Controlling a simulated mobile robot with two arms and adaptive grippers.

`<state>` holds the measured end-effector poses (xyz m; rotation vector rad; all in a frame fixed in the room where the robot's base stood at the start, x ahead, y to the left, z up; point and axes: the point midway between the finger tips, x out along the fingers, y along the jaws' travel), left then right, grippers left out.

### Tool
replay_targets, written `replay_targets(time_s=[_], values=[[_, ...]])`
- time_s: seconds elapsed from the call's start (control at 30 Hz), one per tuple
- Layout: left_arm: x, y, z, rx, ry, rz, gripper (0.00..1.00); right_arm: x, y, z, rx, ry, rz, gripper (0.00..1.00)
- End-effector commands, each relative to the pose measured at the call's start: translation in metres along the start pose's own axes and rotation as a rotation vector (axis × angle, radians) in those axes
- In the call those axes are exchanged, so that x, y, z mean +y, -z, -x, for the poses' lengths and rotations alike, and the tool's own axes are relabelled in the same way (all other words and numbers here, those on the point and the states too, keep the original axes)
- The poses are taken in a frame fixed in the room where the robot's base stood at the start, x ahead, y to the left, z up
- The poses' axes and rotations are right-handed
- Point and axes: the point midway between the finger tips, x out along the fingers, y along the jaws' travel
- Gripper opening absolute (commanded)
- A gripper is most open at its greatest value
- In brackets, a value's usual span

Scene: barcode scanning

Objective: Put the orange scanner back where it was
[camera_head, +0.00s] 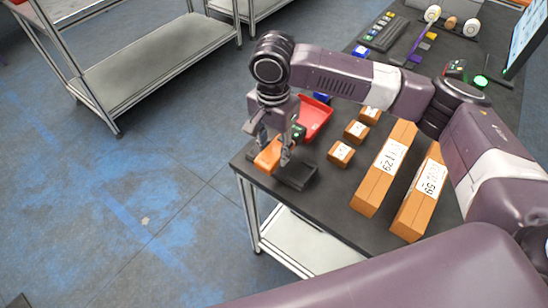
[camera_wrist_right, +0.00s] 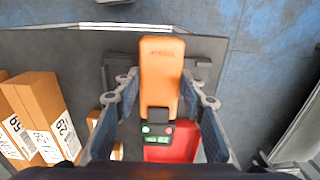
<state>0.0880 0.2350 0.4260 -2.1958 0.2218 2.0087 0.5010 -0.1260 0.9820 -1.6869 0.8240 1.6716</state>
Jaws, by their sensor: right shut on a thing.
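The orange scanner (camera_head: 267,157) is at the near left corner of the dark table. My right gripper (camera_head: 275,146) points down over it and is shut on it. In the right wrist view the scanner (camera_wrist_right: 160,72) lies lengthwise between the two fingers of my right gripper (camera_wrist_right: 162,90), with its dark end and a green light toward the wrist. A black stand (camera_head: 297,177) sits beside and partly under the scanner; in the wrist view the black stand (camera_wrist_right: 204,53) shows on both sides of it. Whether the scanner touches the stand is unclear. My left gripper is out of view.
A red tray (camera_head: 316,119) lies just behind the gripper. Several small orange boxes (camera_head: 341,153) and two long labelled boxes (camera_head: 384,170) stand to the right. The table's left edge is close; beyond it is open floor and a metal shelf (camera_head: 150,62).

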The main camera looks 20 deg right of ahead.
Motion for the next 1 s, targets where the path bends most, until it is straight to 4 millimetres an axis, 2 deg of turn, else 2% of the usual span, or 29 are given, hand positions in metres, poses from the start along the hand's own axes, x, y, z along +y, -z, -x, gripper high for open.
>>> replay_targets(time_s=[0.37, 0.77, 0.8, 0.87, 1.0], values=[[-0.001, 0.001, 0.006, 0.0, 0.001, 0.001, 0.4, 0.001, -0.001, -0.043, 0.0, -0.002, 0.0, 0.05], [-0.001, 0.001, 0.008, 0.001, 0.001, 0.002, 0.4, 0.0, -0.001, -0.048, 0.0, 0.0, 0.001, 0.05], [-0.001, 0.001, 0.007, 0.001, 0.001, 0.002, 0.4, 0.0, -0.001, -0.049, 0.001, 0.0, 0.001, 0.4], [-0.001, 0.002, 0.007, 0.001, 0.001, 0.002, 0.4, 0.0, -0.001, -0.049, 0.001, 0.0, 0.001, 0.44], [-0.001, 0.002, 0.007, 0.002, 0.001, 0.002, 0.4, 0.0, -0.001, -0.049, 0.001, 0.0, 0.001, 0.44]])
